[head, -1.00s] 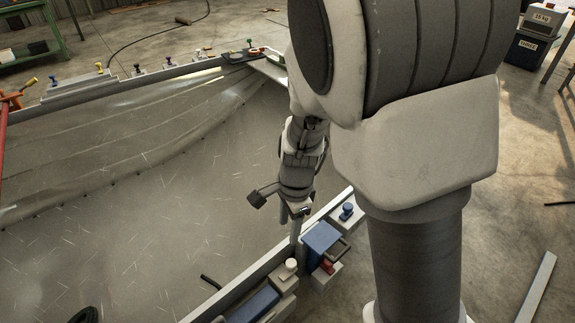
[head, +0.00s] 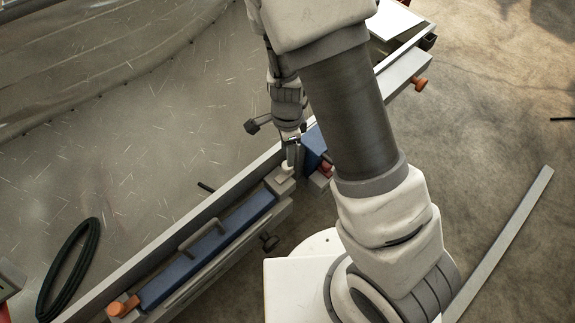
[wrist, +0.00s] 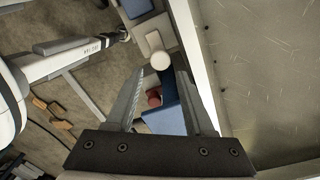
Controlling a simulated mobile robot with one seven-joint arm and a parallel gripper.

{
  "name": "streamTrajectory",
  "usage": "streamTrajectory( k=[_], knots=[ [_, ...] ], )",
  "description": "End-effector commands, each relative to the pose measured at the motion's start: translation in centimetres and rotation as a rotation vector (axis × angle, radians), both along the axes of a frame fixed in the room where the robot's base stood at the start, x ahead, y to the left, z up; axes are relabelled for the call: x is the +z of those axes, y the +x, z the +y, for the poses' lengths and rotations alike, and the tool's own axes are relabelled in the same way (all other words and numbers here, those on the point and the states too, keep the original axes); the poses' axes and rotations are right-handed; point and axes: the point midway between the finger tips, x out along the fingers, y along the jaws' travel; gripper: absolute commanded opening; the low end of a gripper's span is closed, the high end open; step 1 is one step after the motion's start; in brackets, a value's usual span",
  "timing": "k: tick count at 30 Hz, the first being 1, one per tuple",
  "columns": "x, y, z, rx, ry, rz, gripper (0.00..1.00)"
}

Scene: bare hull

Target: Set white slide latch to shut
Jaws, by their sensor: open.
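The white slide latch shows as a round white knob (wrist: 160,60) on a pale block in the wrist view, just beyond my fingertips and between their lines. My gripper (head: 290,152) points down just above the knob in the head view. In the wrist view my gripper (wrist: 162,72) is open and empty, with one finger on each side. Whether the fingers reach around the knob is unclear. The latch's slide track is not clearly visible.
A blue box (head: 314,145) with a red knob (head: 325,168) stands right of the latch. A black hose coil (head: 68,268) lies inside the hull.

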Motion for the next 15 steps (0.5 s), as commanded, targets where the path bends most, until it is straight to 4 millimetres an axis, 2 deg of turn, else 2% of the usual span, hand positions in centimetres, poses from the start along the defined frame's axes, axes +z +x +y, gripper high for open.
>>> streamTrajectory(
  k=[1,6,10,15],
  knots=[
    [-1.6,0.0,-0.1,-0.004,-0.001,0.002,0.53],
    [-4.4,0.0,-0.1,-0.002,0.000,0.001,0.53],
    [-5.6,0.1,0.0,-0.003,0.000,-0.001,0.53],
    [-6.1,0.0,0.0,-0.001,0.001,-0.001,0.53]
  ],
)
